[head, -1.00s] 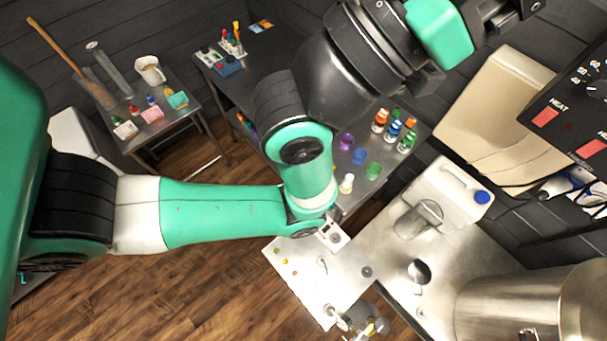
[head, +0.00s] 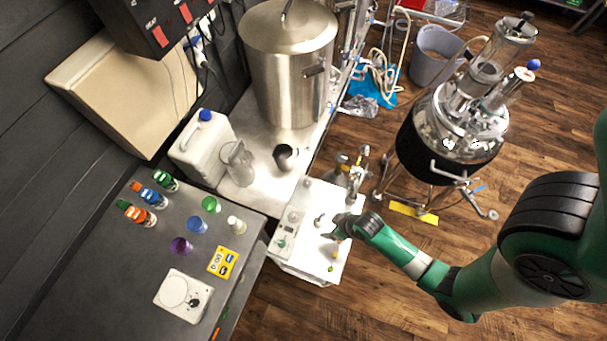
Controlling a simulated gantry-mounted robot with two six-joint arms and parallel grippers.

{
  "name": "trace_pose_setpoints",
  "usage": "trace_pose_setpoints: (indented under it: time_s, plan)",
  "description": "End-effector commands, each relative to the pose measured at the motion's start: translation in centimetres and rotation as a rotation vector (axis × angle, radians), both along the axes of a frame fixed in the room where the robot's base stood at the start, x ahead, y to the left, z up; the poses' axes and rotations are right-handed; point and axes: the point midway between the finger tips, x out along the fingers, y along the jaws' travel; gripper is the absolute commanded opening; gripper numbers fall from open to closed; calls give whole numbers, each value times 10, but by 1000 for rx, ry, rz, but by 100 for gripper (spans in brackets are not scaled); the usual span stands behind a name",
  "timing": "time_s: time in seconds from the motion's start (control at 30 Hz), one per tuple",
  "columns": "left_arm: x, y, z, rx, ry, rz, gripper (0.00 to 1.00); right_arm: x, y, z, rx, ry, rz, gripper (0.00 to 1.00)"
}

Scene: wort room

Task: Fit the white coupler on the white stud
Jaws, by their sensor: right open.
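A white cart top (head: 315,190) carries several small fittings. A small pale upright fitting (head: 319,220) on it may be the white stud, but it is too small to be sure. My right gripper (head: 334,230) is open, low over the cart top and just right of that fitting. Nothing shows between its fingers. I cannot tell whether it touches anything. My left gripper is out of view.
A yellow box (head: 223,262) and a white scale (head: 183,297) lie nearer. A steel pot (head: 288,70), pitcher (head: 239,163) and white jug (head: 201,143) stand behind.

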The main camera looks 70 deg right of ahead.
Motion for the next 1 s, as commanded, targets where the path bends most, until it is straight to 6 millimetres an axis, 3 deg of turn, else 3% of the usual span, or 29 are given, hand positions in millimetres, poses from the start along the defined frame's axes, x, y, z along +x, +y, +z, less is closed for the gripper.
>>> trace_pose_setpoints:
  time_s: [0.17,0.4,0.63,0.73,1.0]
  plan:
    - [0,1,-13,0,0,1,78,6,-2,-13,-2,-5,1,89]
    - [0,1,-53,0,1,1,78,23,-8,-56,-2,-6,0,89]
    - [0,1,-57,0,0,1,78,28,-10,-61,-2,-7,0,89]
    - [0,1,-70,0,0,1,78,35,-15,-75,-3,-6,1,89]
    - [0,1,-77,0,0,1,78,50,-23,-103,-2,-6,2,89]
